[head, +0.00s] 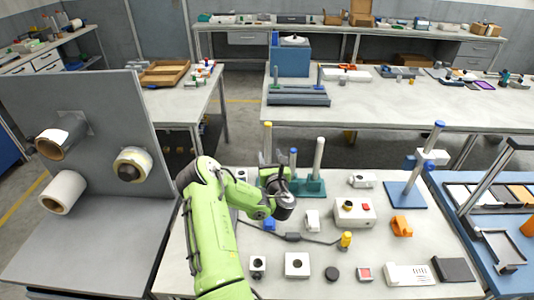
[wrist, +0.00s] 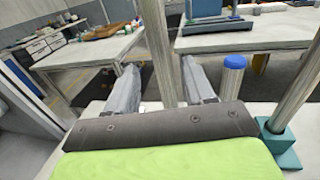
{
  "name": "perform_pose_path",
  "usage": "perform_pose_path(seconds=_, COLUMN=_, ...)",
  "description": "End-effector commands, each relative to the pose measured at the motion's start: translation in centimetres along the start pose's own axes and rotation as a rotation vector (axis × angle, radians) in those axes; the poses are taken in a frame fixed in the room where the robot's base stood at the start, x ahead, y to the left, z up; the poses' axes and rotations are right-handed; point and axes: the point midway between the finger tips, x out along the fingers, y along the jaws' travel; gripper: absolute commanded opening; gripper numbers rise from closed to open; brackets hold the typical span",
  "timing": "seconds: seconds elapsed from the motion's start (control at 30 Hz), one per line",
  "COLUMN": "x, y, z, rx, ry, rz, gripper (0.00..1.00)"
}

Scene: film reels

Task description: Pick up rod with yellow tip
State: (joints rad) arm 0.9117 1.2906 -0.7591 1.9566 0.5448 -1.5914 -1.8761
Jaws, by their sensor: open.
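The rod with the yellow tip (head: 267,140) stands upright at the left end of a teal base (head: 313,188). A blue-tipped rod (head: 293,158) and a plain grey rod (head: 319,157) stand to its right. My gripper (head: 274,168) is at the yellow-tipped rod, its jaws apart. In the wrist view, a grey rod (wrist: 160,35) runs between my two open fingers (wrist: 159,68); its top is out of frame and its lower part is hidden by my gripper. The blue-tipped rod (wrist: 234,64) is just right of the right finger.
A blue stand (head: 405,193) rises at right. A grey panel with rolls (head: 90,120) stands at left.

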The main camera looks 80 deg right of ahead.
Motion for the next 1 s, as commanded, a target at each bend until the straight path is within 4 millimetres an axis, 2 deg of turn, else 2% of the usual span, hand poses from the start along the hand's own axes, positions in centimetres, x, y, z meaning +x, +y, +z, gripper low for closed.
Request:
perform_pose_path(seconds=0.3, x=4.8, y=-0.1, z=0.1, rx=0.0, ry=-0.002, rz=0.003, gripper=0.53)
perform_pose_path(seconds=0.57, x=5.3, y=-0.2, z=-0.1, rx=0.002, ry=-0.001, rz=0.0, gripper=0.53)
perform_pose_path(seconds=0.67, x=5.3, y=-0.2, z=-0.1, rx=0.002, ry=-0.001, rz=0.0, gripper=0.41)
perform_pose_path(seconds=0.93, x=5.3, y=-0.2, z=-0.1, rx=0.002, ry=-0.001, rz=0.0, gripper=0.0)
perform_pose_path(seconds=1.0, x=5.3, y=-0.2, z=-0.1, rx=0.002, ry=-0.001, rz=0.0, gripper=0.0)
